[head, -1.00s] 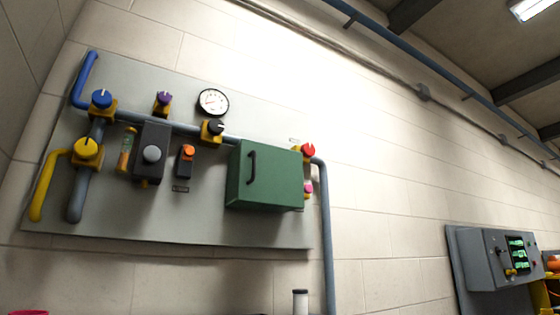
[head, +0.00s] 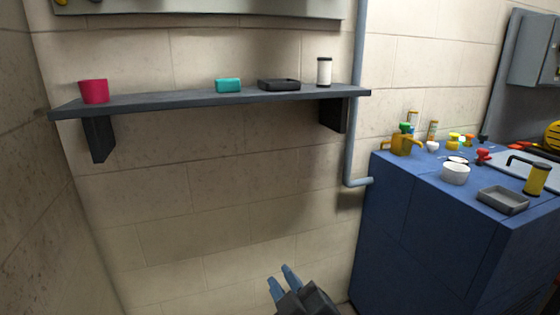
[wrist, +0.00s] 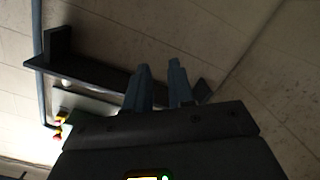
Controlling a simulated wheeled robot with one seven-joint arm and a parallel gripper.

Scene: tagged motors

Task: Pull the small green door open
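The small green door does not show in either view now. In the head view only the bottom edge of the grey wall panel (head: 210,8) shows at the top. My gripper (head: 280,276) is low at the bottom centre of the head view, well below the panel and apart from everything. In the wrist view its two blue-grey fingers (wrist: 160,66) point up the picture, with a gap and nothing between them. The wrist view also shows a red knob (wrist: 57,137) and a yellow part near the pipe at the left.
A dark wall shelf (head: 210,100) juts out below the panel, holding a red cup (head: 94,91), teal block (head: 228,85), black tray (head: 279,84) and white cylinder (head: 324,72). A pipe (head: 354,130) runs down the wall. A blue cabinet (head: 430,225) with several items stands right.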

